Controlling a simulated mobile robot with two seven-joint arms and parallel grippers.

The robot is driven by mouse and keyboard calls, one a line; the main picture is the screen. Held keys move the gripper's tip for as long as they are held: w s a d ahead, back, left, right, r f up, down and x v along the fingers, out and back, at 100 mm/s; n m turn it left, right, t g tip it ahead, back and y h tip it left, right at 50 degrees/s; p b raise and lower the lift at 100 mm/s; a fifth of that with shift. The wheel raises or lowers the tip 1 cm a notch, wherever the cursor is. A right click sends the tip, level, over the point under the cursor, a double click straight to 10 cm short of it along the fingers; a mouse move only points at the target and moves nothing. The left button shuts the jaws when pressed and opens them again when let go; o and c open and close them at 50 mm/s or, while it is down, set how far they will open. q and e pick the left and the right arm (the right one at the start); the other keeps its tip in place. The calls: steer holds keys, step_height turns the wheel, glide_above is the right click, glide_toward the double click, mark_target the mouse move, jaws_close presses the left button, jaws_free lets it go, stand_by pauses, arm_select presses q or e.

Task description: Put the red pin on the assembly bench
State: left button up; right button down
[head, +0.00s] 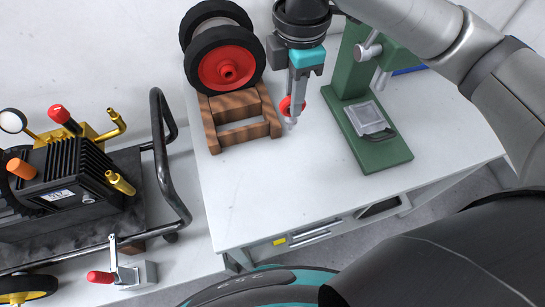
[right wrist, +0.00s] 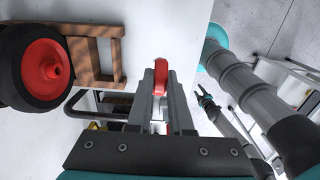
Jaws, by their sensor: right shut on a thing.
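My right gripper (head: 291,118) points down over the white bench (head: 270,195), just right of the wooden wheel stand. It is shut on the red pin (head: 284,105), whose round red end sticks out beside the fingers. In the right wrist view the pin (right wrist: 160,78) sits between the fingertips, partly hidden by them. I cannot tell whether the pin touches the bench top. My left gripper (right wrist: 207,101) shows small and dark in the right wrist view, its fingers apart and empty; it is out of the head view.
A wooden stand (head: 243,133) holding black wheels with a red hub (head: 228,68) is close left of the gripper. A green press (head: 375,150) stands to the right. The bench front is clear. A cart with a black pump (head: 75,175) is at left.

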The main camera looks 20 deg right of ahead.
mark_target(293, 122)
steer(key=f, duration=0.4)
steer(key=f+b, duration=0.1)
steer(key=f, duration=0.1)
steer(key=shift+s, duration=0.25)
step_height(293, 122, down, 14)
steer(key=b, duration=0.2)
steer(key=shift+r+b, duration=0.25)
steer(key=shift+b, duration=0.15)
arm_select(q)
steer(key=s+f, duration=0.1)
steer(key=f, duration=0.1)
steer(key=s+f, duration=0.1)
steer(key=f, duration=0.1)
steer(key=shift+s, duration=0.2)
arm_select(e)
steer(key=shift+w+f, duration=0.1)
steer(key=shift+f, duration=0.05)
steer(key=shift+f, duration=0.15)
arm_select(q)
steer(key=shift+s, duration=0.1)
arm_select(e)
steer(key=c, duration=0.8)
jaws_free()
